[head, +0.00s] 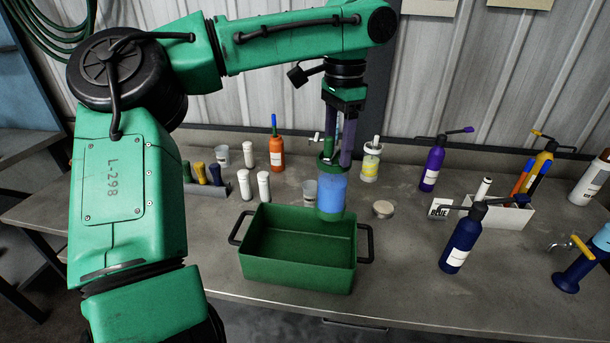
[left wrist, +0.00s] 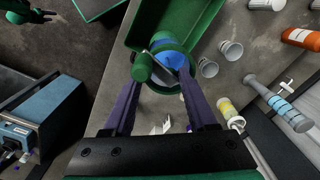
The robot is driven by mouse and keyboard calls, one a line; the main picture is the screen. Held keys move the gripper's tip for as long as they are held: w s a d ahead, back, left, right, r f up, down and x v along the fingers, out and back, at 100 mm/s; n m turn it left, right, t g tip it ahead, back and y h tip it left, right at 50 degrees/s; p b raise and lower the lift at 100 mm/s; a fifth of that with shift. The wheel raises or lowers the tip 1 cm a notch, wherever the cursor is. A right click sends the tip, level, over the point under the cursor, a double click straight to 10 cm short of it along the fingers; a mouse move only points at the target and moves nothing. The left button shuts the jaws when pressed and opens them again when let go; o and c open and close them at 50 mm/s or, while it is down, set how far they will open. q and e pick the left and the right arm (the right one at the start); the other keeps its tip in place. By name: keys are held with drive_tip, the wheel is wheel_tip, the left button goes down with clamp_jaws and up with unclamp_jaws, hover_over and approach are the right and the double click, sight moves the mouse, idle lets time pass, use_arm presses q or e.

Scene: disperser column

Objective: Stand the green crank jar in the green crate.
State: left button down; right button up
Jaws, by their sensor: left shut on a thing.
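The green crank jar (head: 331,192) has a green top and a blue body. My left gripper (head: 338,148) is shut on its green top, with the purple fingers pointing down. The jar hangs upright over the back right corner of the green crate (head: 298,275), hiding part of the rim. The crate is empty inside where I can see, with black handles at its sides. In the left wrist view the jar's green top and crank (left wrist: 150,66) sit between my fingers, and the crate (left wrist: 208,22) lies behind it.
A grey cup (head: 310,192) and a round lid (head: 383,209) stand close to the crate. White bottles (head: 264,186), an orange bottle (head: 276,152) and a yellow-labelled jar (head: 371,163) stand behind. A dark blue crank bottle (head: 461,240) stands at the right.

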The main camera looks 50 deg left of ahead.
sight(336, 174)
use_arm(q)
drive_tip(key=r+n+p, duration=0.1)
drive_tip(key=r+n, duration=0.1)
drive_tip(key=shift+s+n, duration=0.1)
drive_tip(key=shift+n, duration=0.3)
wheel_tip(336, 174, down, 20)
drive_tip(key=shift+r+p, duration=0.25)
drive_tip(key=shift+p, duration=0.1)
drive_tip(key=shift+f, duration=0.35)
use_arm(e)
wheel_tip(336, 174, up, 2)
drive_tip(key=shift+w+a+r, duration=0.15)
drive_tip(key=shift+r, duration=0.05)
use_arm(q)
drive_tip(key=shift+f, duration=0.1)
drive_tip(key=shift+c, duration=1)
unclamp_jaws()
drive_tip(key=r+b, duration=0.1)
drive_tip(key=r, duration=1.1)
drive_tip(key=shift+d+r, duration=0.15)
drive_tip(key=shift+d, duration=0.05)
use_arm(e)
drive_tip(key=shift+f, duration=0.45)
